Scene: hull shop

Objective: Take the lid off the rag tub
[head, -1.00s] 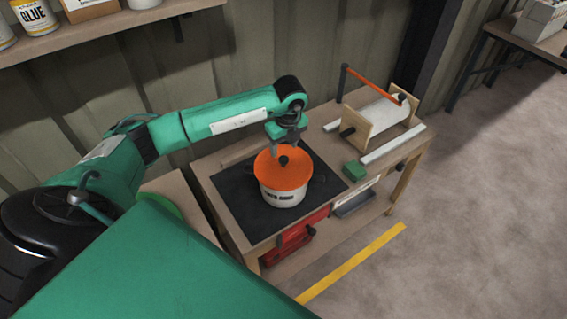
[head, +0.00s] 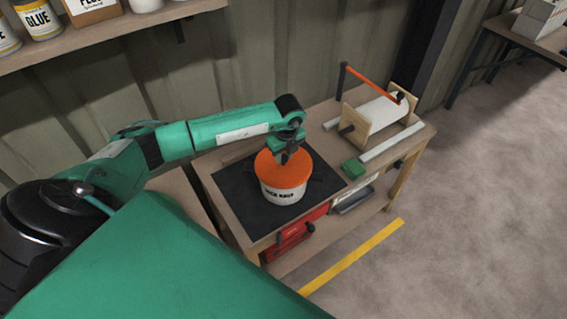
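The rag tub (head: 282,194) is a white round tub with dark lettering. It stands upright on a black mat (head: 239,205) on the workbench. Its orange lid (head: 272,173) sits on top of the tub. My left gripper (head: 285,158) is pointing down over the middle of the lid, at its dark knob. The gripper covers the knob, so I cannot tell whether the fingers are closed on it. My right gripper is not in view.
A roll holder (head: 377,116) with an orange bar stands at the back right of the bench. A green block (head: 353,168) and a pale strip (head: 393,143) lie right of the mat. A shelf (head: 112,30) with cans is at upper left. Red drawers (head: 294,234) are below.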

